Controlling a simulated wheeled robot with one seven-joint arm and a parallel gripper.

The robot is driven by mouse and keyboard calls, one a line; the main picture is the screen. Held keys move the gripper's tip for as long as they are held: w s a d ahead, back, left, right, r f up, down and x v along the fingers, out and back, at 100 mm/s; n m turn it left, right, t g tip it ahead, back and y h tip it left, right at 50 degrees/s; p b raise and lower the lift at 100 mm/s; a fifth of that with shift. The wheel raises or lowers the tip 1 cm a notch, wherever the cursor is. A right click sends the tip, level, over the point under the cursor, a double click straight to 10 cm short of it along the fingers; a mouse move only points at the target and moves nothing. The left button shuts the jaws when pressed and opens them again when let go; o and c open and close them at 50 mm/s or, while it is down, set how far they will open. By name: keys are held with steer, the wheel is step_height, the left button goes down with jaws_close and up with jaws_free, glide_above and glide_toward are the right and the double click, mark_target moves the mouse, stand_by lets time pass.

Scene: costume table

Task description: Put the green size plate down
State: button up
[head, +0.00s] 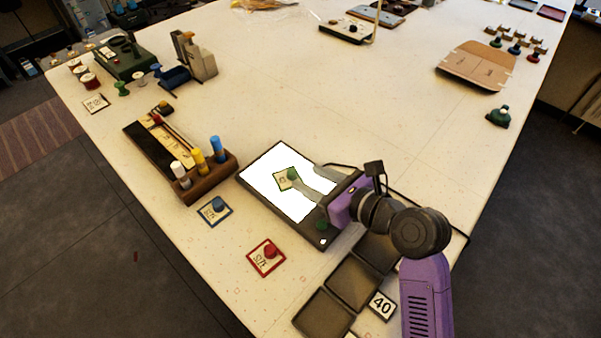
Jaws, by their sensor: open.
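The green size plate (283,182) is a small pale card with a green edge and a green knob. It appears to lie on the bright white panel of a dark-framed light pad (318,239), near the panel's middle. My gripper (302,178) reaches in from the right, low over the panel, with its fingers at the green knob. It is open. I cannot tell whether a finger still touches the knob. The fingers hide part of the panel and perhaps the plate's right edge.
A blue-edged plate (208,217) and a red-edged plate (258,262) lie left of and below the pad. A wooden rack (207,187) with several coloured bottles stands close on its left. Dark trays (323,315) and a "40" card (381,304) are at the front. The table's middle is clear.

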steer(key=v, duration=0.6)
steer(key=shift+s+d+r, duration=0.2)
steer(key=shift+s, duration=0.1)
steer(key=shift+w+n, duration=0.1)
steer(key=shift+n, duration=0.2)
steer(key=w+d+r+n+t, duration=0.1)
steer(key=n, duration=0.1)
steer(key=w+d+r+n+t+h, duration=0.1)
steer(key=w+d+r+n+t, duration=0.1)
steer(key=shift+w+r+h, duration=0.15)
steer(key=shift+r+h, duration=0.1)
steer(key=shift+h, duration=0.05)
steer(key=s+d+f+n+t+h, duration=0.2)
steer(key=s+d+n+t+h, duration=0.45)
steer(key=s+d+n, duration=0.7)
steer(key=s+f+n+g+h, duration=0.2)
steer(key=s+n, duration=0.6)
steer(key=s, duration=1.5)
steer(key=shift+a+f+g, duration=0.4)
steer(key=shift+g, duration=0.55)
